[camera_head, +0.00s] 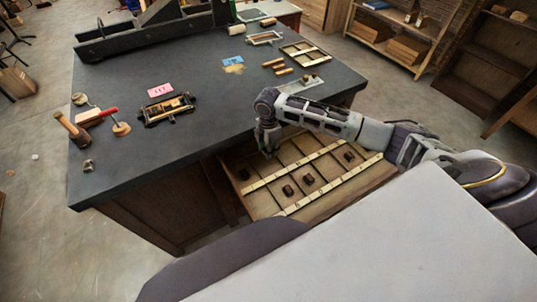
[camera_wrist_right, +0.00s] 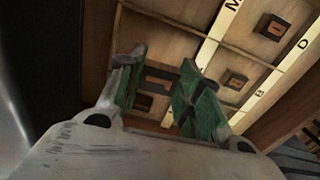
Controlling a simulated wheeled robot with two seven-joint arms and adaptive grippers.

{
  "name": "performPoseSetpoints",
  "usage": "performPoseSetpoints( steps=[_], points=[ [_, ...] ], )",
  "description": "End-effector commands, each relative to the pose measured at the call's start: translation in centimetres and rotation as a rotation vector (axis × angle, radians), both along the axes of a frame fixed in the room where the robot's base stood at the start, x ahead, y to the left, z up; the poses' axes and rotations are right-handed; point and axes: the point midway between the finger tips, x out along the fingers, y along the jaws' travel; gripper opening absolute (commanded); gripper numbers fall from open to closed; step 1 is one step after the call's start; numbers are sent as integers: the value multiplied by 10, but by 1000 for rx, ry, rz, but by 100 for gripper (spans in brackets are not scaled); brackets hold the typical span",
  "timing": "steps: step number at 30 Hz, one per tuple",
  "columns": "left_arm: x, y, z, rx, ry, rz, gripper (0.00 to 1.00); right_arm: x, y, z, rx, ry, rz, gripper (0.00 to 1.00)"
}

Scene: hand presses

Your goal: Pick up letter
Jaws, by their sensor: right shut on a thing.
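The letters are small dark square blocks in an open wooden drawer (camera_head: 325,200) with compartments. One letter block (camera_head: 288,190) lies near the drawer's front, and others lie to its right and left. My right gripper (camera_head: 267,152) reaches down at the drawer's back left, beside the table edge. The held letter's face cannot be read. My left gripper is out of view.
Pale label strips (camera_wrist_right: 222,20) marked with letters cross the drawer. Its dividers and walls stand close around the fingers.

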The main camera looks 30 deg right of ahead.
Motion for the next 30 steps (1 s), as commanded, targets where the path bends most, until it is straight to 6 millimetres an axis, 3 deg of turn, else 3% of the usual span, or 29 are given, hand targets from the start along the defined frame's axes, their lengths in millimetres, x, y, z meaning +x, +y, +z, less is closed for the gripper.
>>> performPoseSetpoints(
  steps=[8, 30],
  points=[
    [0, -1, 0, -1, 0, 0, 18, 0, 0, 20, 0, 1, 0, 22],
    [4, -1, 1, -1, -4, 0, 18, 0, 0, 21, 0, 1, -1, 22]
  ],
)
